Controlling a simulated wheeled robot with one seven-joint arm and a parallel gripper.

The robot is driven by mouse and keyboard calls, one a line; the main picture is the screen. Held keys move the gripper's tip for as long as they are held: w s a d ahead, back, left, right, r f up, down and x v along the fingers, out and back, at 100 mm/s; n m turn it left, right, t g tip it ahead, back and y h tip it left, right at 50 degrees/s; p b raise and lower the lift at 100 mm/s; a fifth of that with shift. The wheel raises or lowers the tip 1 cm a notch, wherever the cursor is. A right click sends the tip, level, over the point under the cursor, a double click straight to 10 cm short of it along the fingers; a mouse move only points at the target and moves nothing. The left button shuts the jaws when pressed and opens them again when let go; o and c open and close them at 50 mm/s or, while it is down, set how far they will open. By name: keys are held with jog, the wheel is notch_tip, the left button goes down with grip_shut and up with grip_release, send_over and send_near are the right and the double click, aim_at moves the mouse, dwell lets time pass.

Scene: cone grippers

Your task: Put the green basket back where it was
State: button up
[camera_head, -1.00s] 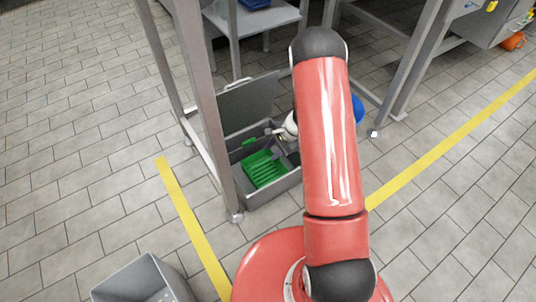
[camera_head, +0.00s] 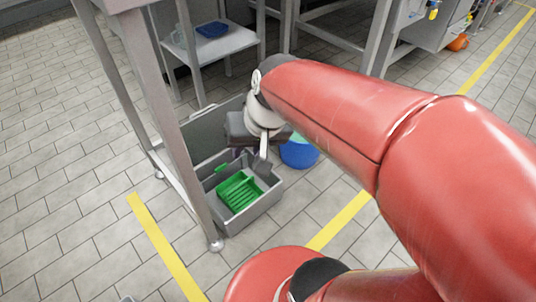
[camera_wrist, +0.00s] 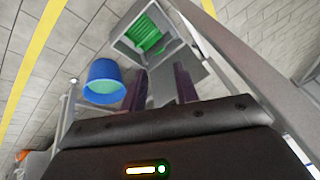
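The green basket (camera_head: 238,191) lies inside an open grey bin (camera_head: 257,216) on the floor, beside a metal table leg. The basket also shows in the wrist view (camera_wrist: 148,33), in the bin beyond my fingers. My gripper (camera_head: 243,152) is above the back part of the bin, apart from the basket. In the wrist view my two dark fingers (camera_wrist: 160,84) are spread with nothing between them. The bin's lid (camera_head: 208,133) stands open at the back, partly hidden by my gripper.
A blue bucket (camera_head: 299,153) stands on the floor right of the bin. A metal table leg (camera_head: 185,150) rises close to the bin's left. A blue tray (camera_head: 212,30) sits on a shelf behind. Tiled floor with yellow lines (camera_head: 160,245) is open in front.

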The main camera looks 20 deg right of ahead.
jog(key=s+d+r+n+t+h, duration=0.1)
jog(key=s+r, duration=0.1)
jog(key=s, duration=0.5)
jog(key=shift+d+n+t+h, duration=0.3)
jog(key=shift+d+n+h, duration=0.1)
jog(key=shift+r, duration=0.15)
notch_tip(320, 180, up, 8)
jog(key=p, duration=0.8)
